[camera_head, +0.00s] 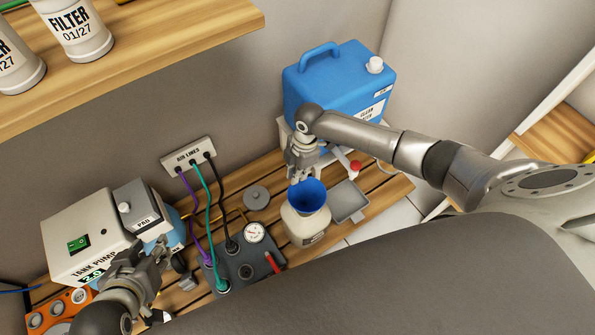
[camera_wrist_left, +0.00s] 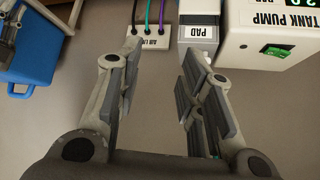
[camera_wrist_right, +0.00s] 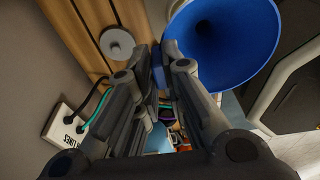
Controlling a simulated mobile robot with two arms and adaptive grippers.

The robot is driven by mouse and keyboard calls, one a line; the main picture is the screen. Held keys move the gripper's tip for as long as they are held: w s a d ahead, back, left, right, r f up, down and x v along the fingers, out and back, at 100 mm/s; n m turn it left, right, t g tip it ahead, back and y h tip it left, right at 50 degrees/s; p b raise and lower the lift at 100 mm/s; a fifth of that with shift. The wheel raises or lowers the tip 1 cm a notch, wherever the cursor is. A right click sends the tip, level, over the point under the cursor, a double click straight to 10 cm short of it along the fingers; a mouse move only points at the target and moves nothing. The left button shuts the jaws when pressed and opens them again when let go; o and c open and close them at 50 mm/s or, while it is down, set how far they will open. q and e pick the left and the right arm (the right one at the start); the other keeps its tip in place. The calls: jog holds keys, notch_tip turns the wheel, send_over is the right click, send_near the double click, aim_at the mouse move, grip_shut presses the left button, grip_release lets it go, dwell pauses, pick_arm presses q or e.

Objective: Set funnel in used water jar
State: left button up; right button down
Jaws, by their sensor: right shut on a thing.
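The blue funnel (camera_head: 307,194) sits upright at the mouth of the cream used water jar (camera_head: 305,228) in the head view. Whether its spout is inside the neck is hidden. My right gripper (camera_head: 304,175) is shut on the funnel's rim from the far side. In the right wrist view the funnel (camera_wrist_right: 225,45) shows its wide mouth, with its edge between the fingers of my right gripper (camera_wrist_right: 160,60). My left gripper (camera_head: 158,258) is in front of the tank pump, and in the left wrist view its fingers (camera_wrist_left: 155,60) are apart and empty.
A blue clean water tank (camera_head: 335,85) stands behind the jar. A grey tray (camera_head: 349,201) is right of the jar, and a round grey lid (camera_head: 256,197) lies left. A gauge panel with hoses (camera_head: 240,265) and the tank pump (camera_head: 80,235) stand further left.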

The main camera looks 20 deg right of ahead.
jog(key=shift+f+b, duration=0.3)
jog(key=shift+f, duration=0.2)
jog(key=shift+f+b, duration=0.3)
jog(key=shift+f, duration=0.1)
pick_arm(q)
jog(key=w+d+r+t+h, duration=0.1)
jog(key=w+d+r+t, duration=0.1)
jog(key=w+r+t, duration=0.1)
jog(key=shift+w+r+t, duration=0.4)
jog(key=shift+w+r, duration=0.4)
jog(key=shift+w, duration=0.25)
pick_arm(e)
jog(key=shift+f, duration=0.2)
pick_arm(q)
jog(key=shift+w+r, duration=0.15)
jog(key=shift+r, duration=0.05)
pick_arm(e)
jog(key=shift+f, duration=0.1)
pick_arm(q)
jog(key=shift+w+d+r+t, duration=0.1)
jog(key=shift+w+r+t, duration=0.1)
jog(key=shift+t, duration=0.1)
pick_arm(e)
jog(key=shift+f, duration=0.1)
pick_arm(q)
jog(key=shift+w+d+r, duration=0.1)
jog(key=shift+w+r, duration=0.05)
jog(key=shift+r, duration=0.15)
pick_arm(e)
jog(key=shift+f, duration=0.1)
